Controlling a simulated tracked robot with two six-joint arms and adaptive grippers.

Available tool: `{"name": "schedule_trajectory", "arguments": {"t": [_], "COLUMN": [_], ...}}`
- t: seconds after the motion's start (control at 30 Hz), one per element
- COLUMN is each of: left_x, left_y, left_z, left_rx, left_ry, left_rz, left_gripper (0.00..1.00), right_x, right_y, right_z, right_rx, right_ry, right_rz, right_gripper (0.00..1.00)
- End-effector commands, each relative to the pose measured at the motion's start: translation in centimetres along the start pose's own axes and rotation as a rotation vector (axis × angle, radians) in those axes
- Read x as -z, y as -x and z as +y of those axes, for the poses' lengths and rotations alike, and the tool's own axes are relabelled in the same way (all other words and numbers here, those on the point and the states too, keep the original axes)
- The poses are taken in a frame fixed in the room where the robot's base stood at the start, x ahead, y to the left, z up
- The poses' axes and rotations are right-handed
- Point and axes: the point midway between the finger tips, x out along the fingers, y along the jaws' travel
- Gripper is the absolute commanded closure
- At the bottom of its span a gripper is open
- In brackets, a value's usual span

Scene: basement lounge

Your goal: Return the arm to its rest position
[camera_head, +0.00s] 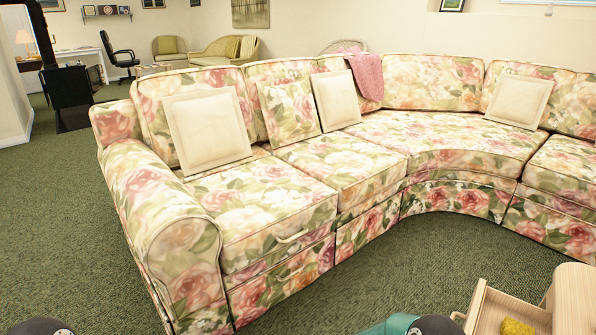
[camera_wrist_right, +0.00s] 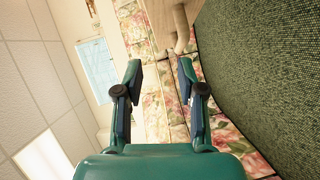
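My right gripper (camera_wrist_right: 160,78) shows in the right wrist view with its two fingers spread apart. Nothing is between them, so it is open and empty. In the head view only a small teal and black part of my right arm shows at the bottom edge, and the right gripper itself is not seen there. A dark rounded part of my left arm shows at the bottom left corner of the head view. My left gripper is out of view.
A floral corner sofa (camera_head: 290,195) with cushions and a pink throw (camera_head: 366,76) fills the middle. A wooden cabinet (camera_head: 575,300) at bottom right has its drawer (camera_head: 490,308) open, with a yellow item (camera_head: 517,327) inside. Green carpet (camera_head: 405,265) lies clear before the sofa.

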Motion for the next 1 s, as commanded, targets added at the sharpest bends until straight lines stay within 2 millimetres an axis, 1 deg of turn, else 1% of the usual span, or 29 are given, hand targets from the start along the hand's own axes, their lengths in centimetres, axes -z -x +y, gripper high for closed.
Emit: {"name": "schedule_trajectory", "arguments": {"t": [0.03, 0.07, 0.13, 0.17, 0.2, 0.27, 0.3, 0.37, 0.4, 0.47, 0.5, 0.57, 0.6, 0.67, 0.7, 0.8, 0.83, 0.9, 0.97, 1.0], "left_x": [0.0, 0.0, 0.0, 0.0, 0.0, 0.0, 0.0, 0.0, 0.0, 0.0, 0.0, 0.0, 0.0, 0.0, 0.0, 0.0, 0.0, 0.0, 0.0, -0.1], "left_y": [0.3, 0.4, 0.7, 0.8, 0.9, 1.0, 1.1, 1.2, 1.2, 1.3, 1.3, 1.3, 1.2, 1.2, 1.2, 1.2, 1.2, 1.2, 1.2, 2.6], "left_z": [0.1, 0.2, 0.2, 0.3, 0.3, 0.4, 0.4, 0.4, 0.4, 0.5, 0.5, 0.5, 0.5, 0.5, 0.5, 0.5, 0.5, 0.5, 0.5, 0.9], "left_rx": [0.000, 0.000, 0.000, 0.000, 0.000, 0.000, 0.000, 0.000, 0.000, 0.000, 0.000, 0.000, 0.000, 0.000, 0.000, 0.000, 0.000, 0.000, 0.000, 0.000], "left_ry": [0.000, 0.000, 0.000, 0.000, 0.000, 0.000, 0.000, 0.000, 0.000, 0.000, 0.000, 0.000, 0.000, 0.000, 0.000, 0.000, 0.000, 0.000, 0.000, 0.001], "left_rz": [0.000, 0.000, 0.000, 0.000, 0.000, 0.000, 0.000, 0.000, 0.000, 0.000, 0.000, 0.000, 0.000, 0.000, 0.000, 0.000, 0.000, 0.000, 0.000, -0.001], "left_gripper": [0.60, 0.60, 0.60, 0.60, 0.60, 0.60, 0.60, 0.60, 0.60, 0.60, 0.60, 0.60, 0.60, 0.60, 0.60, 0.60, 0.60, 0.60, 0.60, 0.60], "right_x": [-0.2, -0.1, 0.2, 0.3, 0.4, -0.1, -0.9, -2.8, -4.3, -7.0, -8.9, -11.6, -13.4, -15.9, -17.6, -20.9, -21.6, -22.6, -23.1, -22.7], "right_y": [-0.5, -0.7, -0.5, -0.1, 0.8, 3.1, 5.3, 9.0, 11.5, 15.2, 17.5, 20.4, 22.2, 24.4, 25.8, 28.2, 28.7, 29.4, 29.6, 29.7], "right_z": [1.1, 1.2, 0.5, 0.0, -1.1, -3.1, -4.7, -6.8, -7.9, -9.0, -9.6, -10.0, -10.1, -10.2, -10.1, -9.8, -9.6, -9.5, -9.4, -8.0], "right_rx": [0.010, 0.029, 0.118, 0.175, 0.271, 0.458, 0.605, 0.830, 0.968, 1.157, 1.269, 1.409, 1.489, 1.583, 1.637, 1.729, 1.745, 1.760, 1.752, 1.747], "right_ry": [0.023, 0.037, 0.032, 0.015, -0.016, -0.074, -0.112, -0.160, -0.181, -0.198, -0.202, -0.200, -0.192, -0.179, -0.167, -0.151, -0.153, -0.176, -0.220, -0.241], "right_rz": [0.033, 0.068, 0.180, 0.234, 0.307, 0.400, 0.441, 0.461, 0.448, 0.402, 0.355, 0.272, 0.212, 0.117, 0.048, -0.129, -0.181, -0.297, -0.401, -0.416], "right_gripper": [0.61, 0.61, 0.61, 0.61, 0.61, 0.61, 0.61, 0.61, 0.61, 0.61, 0.61, 0.61, 0.61, 0.61, 0.61, 0.61, 0.61, 0.61, 0.61, 0.61]}}
